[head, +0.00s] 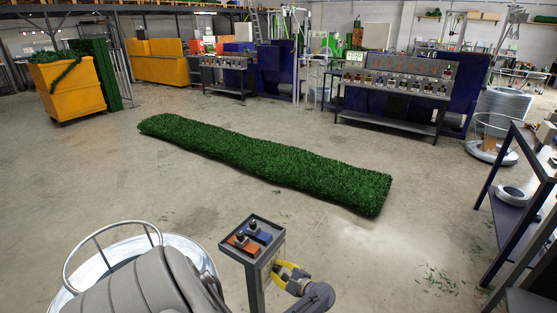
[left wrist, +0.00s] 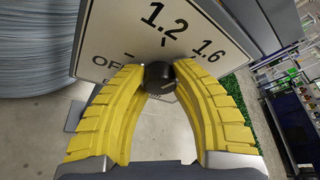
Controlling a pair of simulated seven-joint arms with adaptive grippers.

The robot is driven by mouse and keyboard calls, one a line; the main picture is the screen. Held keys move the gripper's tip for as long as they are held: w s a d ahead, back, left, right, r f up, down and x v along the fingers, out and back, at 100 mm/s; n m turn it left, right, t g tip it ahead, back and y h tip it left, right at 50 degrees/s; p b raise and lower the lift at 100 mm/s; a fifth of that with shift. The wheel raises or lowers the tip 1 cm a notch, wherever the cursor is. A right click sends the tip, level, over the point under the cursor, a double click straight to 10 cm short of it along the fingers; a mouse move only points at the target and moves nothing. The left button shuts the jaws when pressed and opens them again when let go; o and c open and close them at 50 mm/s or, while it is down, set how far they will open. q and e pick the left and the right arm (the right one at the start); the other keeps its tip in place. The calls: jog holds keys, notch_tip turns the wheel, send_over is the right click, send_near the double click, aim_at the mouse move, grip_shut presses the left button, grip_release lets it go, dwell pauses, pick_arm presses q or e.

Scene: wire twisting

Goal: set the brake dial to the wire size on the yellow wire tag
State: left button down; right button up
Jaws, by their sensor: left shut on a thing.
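The brake dial (left wrist: 159,77) is a small black knob on a white plate (left wrist: 110,35) marked OFF, 1.2 and 1.6. I cannot make out which mark the knob points to. My left gripper (left wrist: 160,85) has its yellow fingers closed around the knob, one on each side. In the head view my left gripper (head: 290,275) is at the right side of a dark control post (head: 253,285); the dial is hidden there. I cannot pick out the yellow wire tag in either view. My right gripper is not in view.
The post's top carries an orange plate (head: 241,244) and a blue plate (head: 258,236) with knobs. A wire coil (left wrist: 35,45) stands beside the post. A long green garland strip (head: 265,160) lies on open floor. A dark shelf (head: 513,215) stands at right.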

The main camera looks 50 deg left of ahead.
pick_arm(q)
jog(key=shift+m+g+h, duration=0.4)
jog(key=shift+m, duration=0.5)
jog(key=m+g+h, duration=0.1)
jog(key=m+g, duration=0.1)
jog(key=m, duration=0.1)
jog(key=m+g, duration=0.1)
jog(key=m, duration=0.1)
jog(key=shift+m+g+h, duration=0.3)
jog(key=shift+m+g, duration=0.1)
jog(key=shift+m, duration=0.4)
jog(key=shift+s+m+g, duration=0.1)
jog(key=shift+m+g, duration=0.3)
jog(key=shift+g, duration=0.1)
jog(key=c, duration=1)
grip_release()
jog(key=shift+o, duration=0.2)
jog(key=shift+d, duration=0.1)
